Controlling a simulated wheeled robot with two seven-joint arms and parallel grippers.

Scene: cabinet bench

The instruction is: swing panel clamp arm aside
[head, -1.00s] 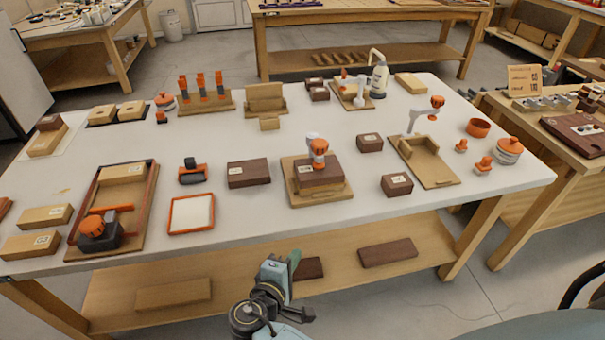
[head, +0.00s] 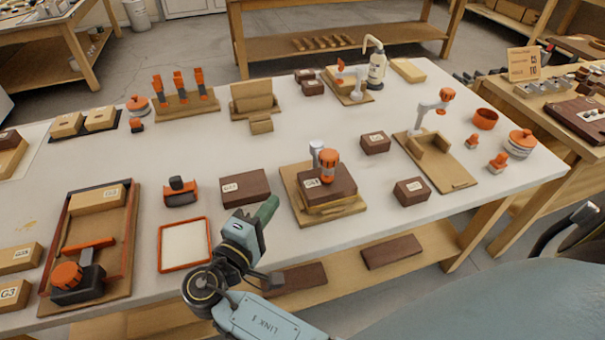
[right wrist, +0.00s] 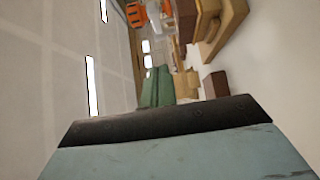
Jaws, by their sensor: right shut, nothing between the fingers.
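A clamp with a grey post and an orange cap (head: 328,165) stands over a dark brown block (head: 326,188) on a wooden base (head: 296,208) at the middle of the bench. Its arm appears to lie over the block. A second clamp (head: 440,102), with a grey arm and orange knob, rises from a wooden fixture (head: 459,176) on the right; no block is under it. My right gripper (head: 268,208) has green fingers, shut and empty, in front of and left of the middle clamp and apart from it. The fingers also show in the right wrist view (right wrist: 157,88). My left gripper is out of view.
A dark brown block (head: 245,188) lies just beyond my right gripper. An orange-rimmed tray (head: 161,246) is to its left. A small brown block (head: 411,191) lies right of the middle clamp.

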